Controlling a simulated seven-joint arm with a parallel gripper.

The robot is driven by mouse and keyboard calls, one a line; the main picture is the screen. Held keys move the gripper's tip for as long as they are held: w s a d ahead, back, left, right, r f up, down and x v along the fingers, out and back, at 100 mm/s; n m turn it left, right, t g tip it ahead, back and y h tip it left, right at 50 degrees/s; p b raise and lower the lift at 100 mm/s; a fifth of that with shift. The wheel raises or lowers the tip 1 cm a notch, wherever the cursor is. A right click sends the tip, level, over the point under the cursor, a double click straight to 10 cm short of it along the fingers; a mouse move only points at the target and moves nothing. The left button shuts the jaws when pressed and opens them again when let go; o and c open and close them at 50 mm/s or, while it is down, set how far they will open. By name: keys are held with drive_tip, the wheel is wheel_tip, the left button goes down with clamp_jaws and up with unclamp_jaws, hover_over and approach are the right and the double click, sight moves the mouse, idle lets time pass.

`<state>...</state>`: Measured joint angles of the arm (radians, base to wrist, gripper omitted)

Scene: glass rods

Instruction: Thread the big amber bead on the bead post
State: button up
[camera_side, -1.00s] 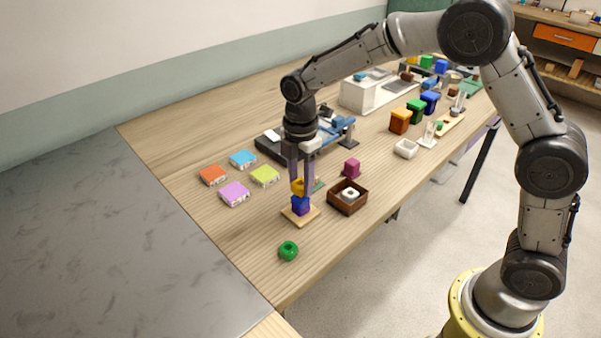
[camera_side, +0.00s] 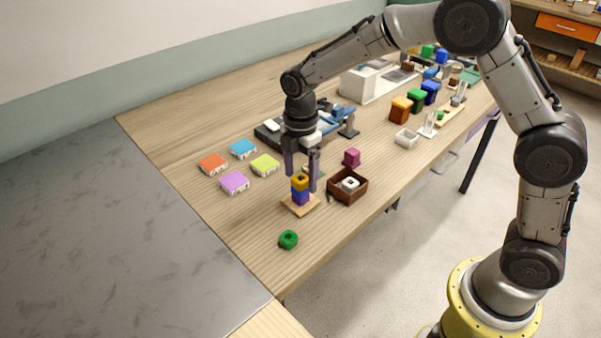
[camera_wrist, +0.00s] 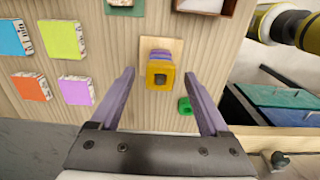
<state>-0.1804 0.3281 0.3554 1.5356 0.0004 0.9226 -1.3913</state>
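The big amber bead (camera_side: 300,181) sits on top of a blue-purple bead (camera_side: 300,197) on the bead post, whose square wooden base (camera_side: 291,208) rests on the table. In the wrist view the amber bead (camera_wrist: 160,74) shows a dark hole in its middle, with the wooden base (camera_wrist: 174,46) behind it. My gripper (camera_side: 301,182) is open, its purple fingers apart on either side of the amber bead, and it holds nothing. In the wrist view the gripper (camera_wrist: 160,78) shows clear gaps between both fingers and the bead.
A green bead (camera_side: 288,239) lies near the table's front edge. A brown box (camera_side: 347,192) with a white bead stands just right of the post, with a magenta block (camera_side: 352,157) behind it. Several coloured tiles, including a purple one (camera_side: 234,182), lie to the left.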

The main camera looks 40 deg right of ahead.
wheel_tip(320, 180, up, 14)
drive_tip(key=s+d+r+m+t, duration=0.1)
drive_tip(key=s+d+r+t, duration=0.1)
drive_tip(key=s+d+r, duration=0.35)
drive_tip(key=s+r+m+t, duration=0.2)
drive_tip(key=s+r+m, duration=0.25)
drive_tip(key=s, duration=0.55)
drive_tip(key=s+d+f+m+t, duration=0.1)
drive_tip(key=s+d+f+m, duration=0.1)
drive_tip(key=s+f+m, duration=0.7)
drive_tip(key=s+m, duration=0.3)
drive_tip(key=shift+d+f+t, duration=0.25)
drive_tip(key=shift+f+t, duration=0.05)
